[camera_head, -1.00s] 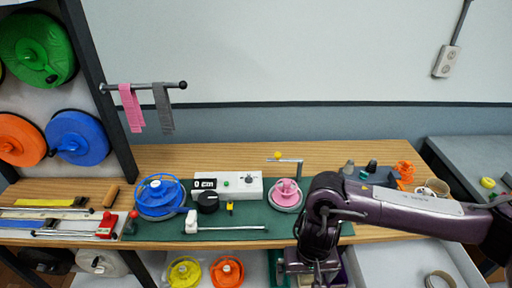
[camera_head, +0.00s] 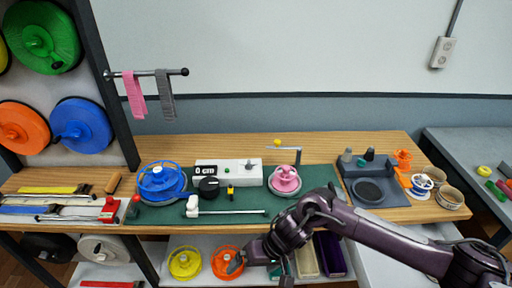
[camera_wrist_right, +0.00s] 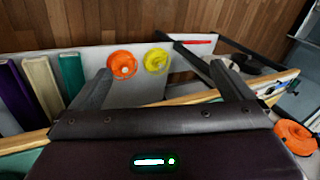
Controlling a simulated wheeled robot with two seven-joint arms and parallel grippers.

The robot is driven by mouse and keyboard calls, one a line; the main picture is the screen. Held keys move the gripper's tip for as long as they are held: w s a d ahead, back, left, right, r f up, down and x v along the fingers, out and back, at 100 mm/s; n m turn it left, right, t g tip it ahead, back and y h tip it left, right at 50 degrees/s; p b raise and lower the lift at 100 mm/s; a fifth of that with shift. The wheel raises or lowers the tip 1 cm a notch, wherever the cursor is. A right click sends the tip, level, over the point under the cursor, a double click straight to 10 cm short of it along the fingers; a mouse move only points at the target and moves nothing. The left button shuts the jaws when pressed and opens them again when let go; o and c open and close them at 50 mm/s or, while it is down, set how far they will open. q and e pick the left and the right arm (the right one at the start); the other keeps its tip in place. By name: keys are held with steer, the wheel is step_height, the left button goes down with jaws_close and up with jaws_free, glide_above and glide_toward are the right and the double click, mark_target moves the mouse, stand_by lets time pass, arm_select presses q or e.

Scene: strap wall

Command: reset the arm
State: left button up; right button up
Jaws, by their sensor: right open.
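My right arm comes in from the right in the head view and reaches across the front of the bench. My right gripper (camera_head: 260,268) hangs over the bench's front edge, above the lower shelf. It also shows in the right wrist view (camera_wrist_right: 166,85), where its two fingers are wide apart with nothing between them. Past the fingers lie an orange spool (camera_wrist_right: 121,65) and a yellow spool (camera_wrist_right: 157,61) on the shelf. My left gripper is in neither view.
The wooden bench (camera_head: 400,215) carries a green mat (camera_head: 240,222), a blue reel (camera_head: 162,182), a white measuring box (camera_head: 240,169), a pink spool (camera_head: 285,179) and a dark tray (camera_head: 368,190). Straps hang from a rod (camera_head: 150,73). A grey side table (camera_head: 460,145) stands right.

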steer(key=w+f+t+y+b, duration=0.1)
steer(key=w+f+t+b, duration=0.15)
steer(key=f, duration=0.65)
steer(key=w+f+t+y+b, duration=0.1)
steer(key=w+f+y+b, duration=0.15)
steer(key=f, duration=0.75)
steer(key=s+d+f+m+t+h, duration=0.1)
steer(key=s+d+f, duration=0.15)
steer(key=f, duration=0.25)
steer(key=s+d+f+h, duration=0.1)
steer(key=d+f+h, duration=0.15)
steer(key=f, duration=0.25)
steer(key=s+d+f+h+b, duration=0.3)
steer(key=s+d+f, duration=0.8)
steer(key=s+f, duration=0.5)
steer(key=s+d+f+g+h, duration=0.1)
steer(key=s+d+f, duration=0.2)
steer(key=s, duration=0.7)
steer(key=s+d+f+g+h+b, duration=0.1)
steer(key=s+d+f, duration=0.3)
steer(key=s, duration=0.5)
steer(key=shift+s+d+f+g, duration=0.15)
steer(key=shift+s+d+g, duration=0.2)
steer(key=shift+g, duration=0.4)
